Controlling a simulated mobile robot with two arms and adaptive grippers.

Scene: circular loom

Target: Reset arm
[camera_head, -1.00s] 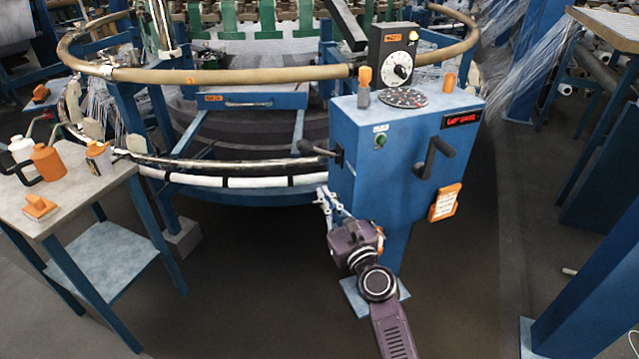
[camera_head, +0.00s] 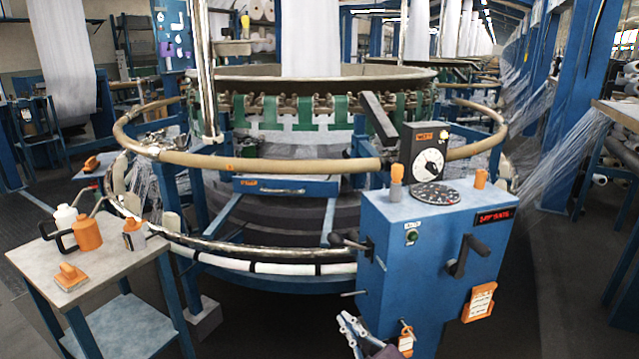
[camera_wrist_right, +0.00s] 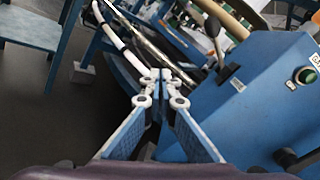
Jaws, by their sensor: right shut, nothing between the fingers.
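My right gripper (camera_head: 348,325) shows at the bottom of the head view, in front of the left side of the blue control box (camera_head: 391,269). In the right wrist view my right gripper (camera_wrist_right: 160,80) has its fingertips together with nothing between them. The blue box (camera_wrist_right: 222,101) fills the right of that view. The fingers appear in front of the white-and-black rail (camera_wrist_right: 120,40); I cannot tell the gap. The rest of my right arm is mostly below the head view. My left gripper is not in view.
The box carries a crank handle (camera_head: 461,257), a side lever (camera_head: 350,242) and a dial unit (camera_head: 427,158). The circular loom with its tan ring (camera_head: 300,165) stands behind. A side table (camera_head: 95,262) with bottles is at left. Dark floor lies between table and box.

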